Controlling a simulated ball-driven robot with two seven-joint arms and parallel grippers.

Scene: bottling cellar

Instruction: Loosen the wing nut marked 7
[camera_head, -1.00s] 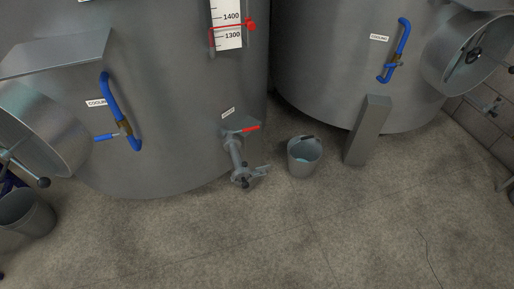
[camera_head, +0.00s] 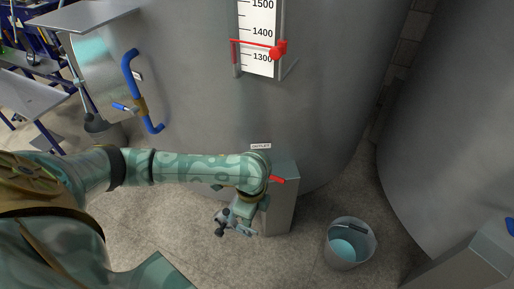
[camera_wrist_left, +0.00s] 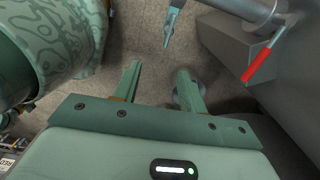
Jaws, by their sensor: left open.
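My left arm reaches in from the left in the head view and ends over the tank outlet, covering most of its pipe. In the left wrist view my left gripper (camera_wrist_left: 157,72) is open, with nothing between its fingers. The outlet pipe (camera_wrist_left: 243,8) with its red lever (camera_wrist_left: 262,62) is ahead and to the right of the fingers. A pale grey-green piece (camera_wrist_left: 171,25), perhaps part of the outlet fitting, is ahead of the fingers and apart from them. No wing nut or number 7 can be made out. In the head view the red lever (camera_head: 278,179) shows beside my wrist. My right gripper is not in view.
A grey box-like post (camera_head: 283,208) stands close beside my left wrist. A bucket (camera_head: 350,245) is on the floor to the right. The tank wall (camera_head: 190,60) with a blue pipe handle (camera_head: 136,90) rises behind. The floor at lower centre is clear.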

